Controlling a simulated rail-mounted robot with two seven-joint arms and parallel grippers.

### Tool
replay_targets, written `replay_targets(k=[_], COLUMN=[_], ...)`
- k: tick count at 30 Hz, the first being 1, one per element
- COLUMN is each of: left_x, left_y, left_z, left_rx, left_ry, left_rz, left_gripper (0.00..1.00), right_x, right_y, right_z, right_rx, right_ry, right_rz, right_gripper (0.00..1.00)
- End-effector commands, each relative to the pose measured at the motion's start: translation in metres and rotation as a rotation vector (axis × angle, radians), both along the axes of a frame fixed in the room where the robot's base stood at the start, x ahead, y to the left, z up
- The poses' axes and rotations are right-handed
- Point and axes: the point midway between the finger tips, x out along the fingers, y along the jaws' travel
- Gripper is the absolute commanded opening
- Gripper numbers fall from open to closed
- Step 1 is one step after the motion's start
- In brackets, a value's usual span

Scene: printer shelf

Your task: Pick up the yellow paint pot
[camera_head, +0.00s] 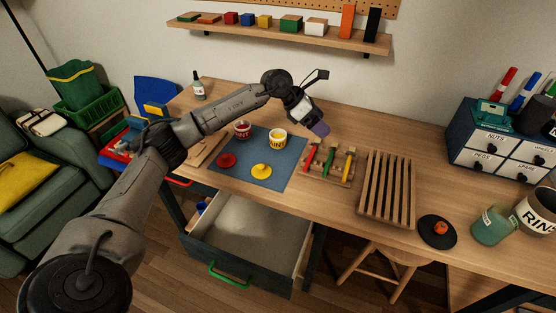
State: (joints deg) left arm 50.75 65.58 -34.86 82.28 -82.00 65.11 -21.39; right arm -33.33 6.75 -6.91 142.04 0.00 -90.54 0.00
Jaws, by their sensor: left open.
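The yellow paint pot (278,139) is a small pot with yellow paint inside and a pale label. It stands upright, without its lid, on the blue-grey mat (281,180) on the workbench. A round yellow lid (261,170) lies on the mat just in front of it. My left gripper (317,128) hangs in the air to the right of and above the pot, apart from it. It is open, and I see nothing held in it. My right gripper is not in view.
A red paint pot (243,130) stands left of the yellow one, with a red lid (226,161) in front. A wooden rack with coloured tools (330,165) and a slatted rack (386,190) stand to the right. An open drawer (245,232) juts out below the bench.

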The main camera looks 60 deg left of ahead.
Motion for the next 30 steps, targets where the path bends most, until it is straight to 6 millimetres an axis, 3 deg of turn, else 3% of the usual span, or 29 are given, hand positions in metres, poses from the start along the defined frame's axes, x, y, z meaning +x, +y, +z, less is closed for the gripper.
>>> replay_targets(k=[1, 6, 12, 20, 30], left_x=[-0.009, -0.047, -0.081, -0.086, -0.065], left_y=[0.033, 0.11, 0.157, 0.166, 0.16], left_z=[-0.015, -0.021, -0.02, -0.033, -0.085], left_rx=[0.079, 0.252, 0.333, 0.351, 0.35], left_ry=[0.035, 0.175, 0.282, 0.316, 0.313], left_rz=[0.028, 0.102, 0.162, 0.177, 0.177], left_gripper=[0.92, 0.92, 0.92, 0.92, 0.92], right_x=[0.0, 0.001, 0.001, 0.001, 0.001], right_y=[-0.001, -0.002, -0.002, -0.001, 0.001], right_z=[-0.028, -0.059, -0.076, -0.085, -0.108], right_rx=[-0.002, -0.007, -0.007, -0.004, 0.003], right_ry=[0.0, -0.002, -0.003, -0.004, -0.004], right_rz=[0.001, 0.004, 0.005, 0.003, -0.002], right_gripper=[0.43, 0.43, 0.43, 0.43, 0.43])
